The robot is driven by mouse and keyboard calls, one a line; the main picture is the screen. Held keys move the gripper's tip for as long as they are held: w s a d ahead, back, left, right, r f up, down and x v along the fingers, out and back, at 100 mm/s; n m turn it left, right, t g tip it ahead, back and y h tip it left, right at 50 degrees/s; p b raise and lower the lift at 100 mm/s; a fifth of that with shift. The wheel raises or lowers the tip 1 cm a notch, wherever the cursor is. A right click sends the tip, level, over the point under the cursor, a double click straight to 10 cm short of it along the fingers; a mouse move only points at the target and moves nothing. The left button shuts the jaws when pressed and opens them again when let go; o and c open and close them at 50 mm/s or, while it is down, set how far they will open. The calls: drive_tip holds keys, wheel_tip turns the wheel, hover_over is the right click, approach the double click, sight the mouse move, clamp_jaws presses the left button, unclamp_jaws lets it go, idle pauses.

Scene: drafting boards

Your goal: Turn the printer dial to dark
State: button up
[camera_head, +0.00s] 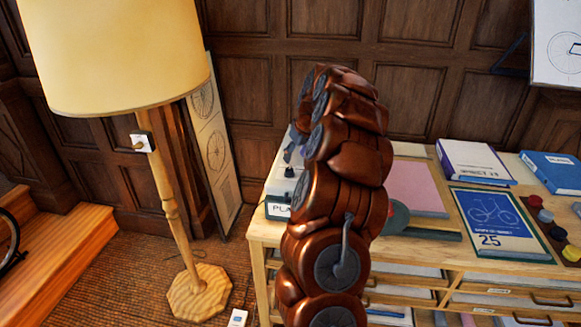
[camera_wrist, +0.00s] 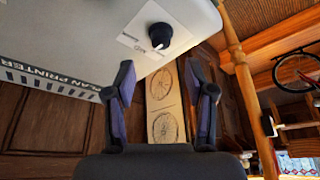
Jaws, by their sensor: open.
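The plan printer (camera_wrist: 75,35) is a pale grey box that appears tilted in the wrist view, with "PLAN PRINTER" lettering along its edge. Its dial (camera_wrist: 160,36) is a round black knob with a white mark at its lower side in the picture. In the head view my arm hides most of the printer (camera_head: 275,185) at the table's left end.
A floor lamp (camera_head: 170,200) with a cream shade stands left of the table. Tall wheel drawings (camera_head: 212,140) lean against the wall.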

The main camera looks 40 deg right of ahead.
sight(290, 169)
drive_tip(key=p+x, duration=0.2)
drive_tip(key=x, duration=0.5)
drive_tip(key=shift+a+f, duration=0.1)
drive_tip(key=shift+f, duration=0.15)
clamp_jaws()
